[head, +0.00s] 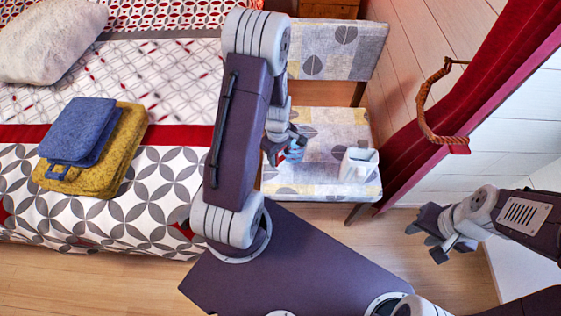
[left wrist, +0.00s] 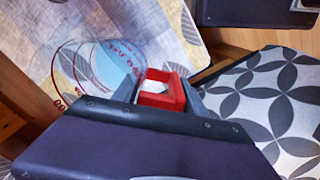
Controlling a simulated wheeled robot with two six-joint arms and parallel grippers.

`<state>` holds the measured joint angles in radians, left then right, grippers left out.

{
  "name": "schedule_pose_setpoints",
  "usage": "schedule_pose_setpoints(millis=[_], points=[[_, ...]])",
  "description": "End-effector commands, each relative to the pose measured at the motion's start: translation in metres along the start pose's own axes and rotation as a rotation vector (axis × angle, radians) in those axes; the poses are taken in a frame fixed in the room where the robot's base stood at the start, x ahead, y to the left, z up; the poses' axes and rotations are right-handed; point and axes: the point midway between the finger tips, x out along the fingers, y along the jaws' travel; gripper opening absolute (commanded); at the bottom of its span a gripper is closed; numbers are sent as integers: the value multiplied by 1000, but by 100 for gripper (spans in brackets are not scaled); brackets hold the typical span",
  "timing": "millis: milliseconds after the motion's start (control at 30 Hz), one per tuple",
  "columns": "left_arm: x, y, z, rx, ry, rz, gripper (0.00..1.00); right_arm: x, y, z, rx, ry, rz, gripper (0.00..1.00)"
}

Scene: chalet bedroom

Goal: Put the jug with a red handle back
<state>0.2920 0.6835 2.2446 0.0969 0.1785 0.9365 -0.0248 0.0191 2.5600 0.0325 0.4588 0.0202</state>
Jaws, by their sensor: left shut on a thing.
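The jug is clear glass with red markings and a red handle. In the left wrist view the jug (left wrist: 95,68) lies over the patterned chair fabric, its red handle (left wrist: 172,97) between my fingers. My left gripper (left wrist: 165,92) is shut on that handle. In the head view my left gripper (head: 284,148) is over the left part of the chair seat (head: 318,125), and only a small bluish and red bit of the jug (head: 296,153) shows. I cannot tell whether the jug touches the seat. My right gripper (head: 428,240) is empty, its fingers apart, over the floor at the right.
A white container (head: 359,163) stands on the chair seat's right front. The bed (head: 150,185) with folded blue (head: 78,130) and yellow (head: 105,172) cloths is at the left. A red curtain (head: 440,130) with a rope tieback (head: 428,130) hangs right of the chair.

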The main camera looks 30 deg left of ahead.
Motion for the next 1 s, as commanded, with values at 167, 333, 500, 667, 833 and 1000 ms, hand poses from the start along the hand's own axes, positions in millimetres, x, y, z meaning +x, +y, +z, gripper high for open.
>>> schedule_pose_setpoints(millis=[167, 333, 500, 667, 833, 1000], points=[[29, -2, 0, -2, -1, -2, 0, 17, 0, 2, 0, 0, 0, 36], [36, -1, 0, -1, 1, 1, 0, 19, 0, 2, 0, 0, 0, 36], [37, -2, 0, -1, 0, 0, 0, 19, 0, 2, 0, 0, 0, 36], [38, -2, 0, -1, 0, -1, 72, 20, 0, 2, 0, 0, 0, 36], [38, -2, 0, -1, 0, -1, 72, 20, 0, 2, 0, 0, 0, 36], [33, -1, 0, -1, 0, 0, 72, 16, 0, 2, 0, 0, 0, 36]])
